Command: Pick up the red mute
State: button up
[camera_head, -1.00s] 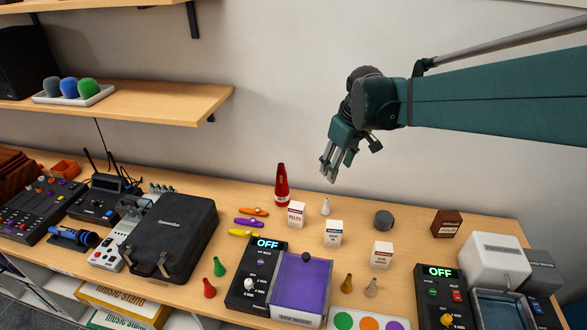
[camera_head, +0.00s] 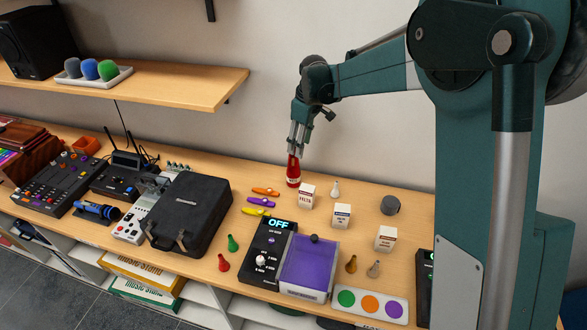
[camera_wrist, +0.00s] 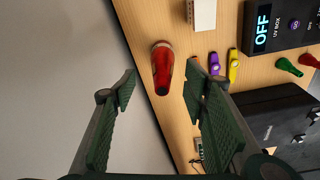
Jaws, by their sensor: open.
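A tall red tapered piece (camera_head: 293,172), which looks like the red mute, stands upright on the wooden table near the wall. It also shows in the wrist view (camera_wrist: 162,68), its dark narrow end towards the camera, in line with the gap between my fingers. My gripper (camera_head: 297,152) is open and points down over it; the fingertips overlap its top in the head view. I cannot tell whether the tip is between the fingers. The wrist view shows both fingers (camera_wrist: 158,84) apart and empty of contact. A small red pawn-shaped piece (camera_head: 223,263) stands near the front edge.
Close right of the red piece are a white box (camera_head: 307,196) and a small white cone (camera_head: 336,189). Orange (camera_head: 265,191), purple (camera_head: 262,201) and yellow kazoo-like pieces lie in front. A black case (camera_head: 190,213) sits left. The wall is close behind.

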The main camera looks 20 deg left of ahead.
aim_at(292, 160)
jog(key=shift+w+a+f+n+p, duration=0.2)
jog(key=shift+a+f, duration=0.3)
jog(key=shift+a, duration=0.3)
jog(key=shift+w+a+f+n+p, duration=0.2)
jog(key=shift+a+f, duration=0.3)
jog(key=shift+a, duration=0.3)
jog(key=shift+f, duration=0.1)
jog(key=shift+a+f, duration=0.1)
jog(key=shift+f, duration=1.1)
jog(key=shift+a+f+p, duration=0.2)
jog(key=shift+f+p, duration=0.1)
jog(key=shift+f, duration=2.3)
jog(key=c, duration=1.1)
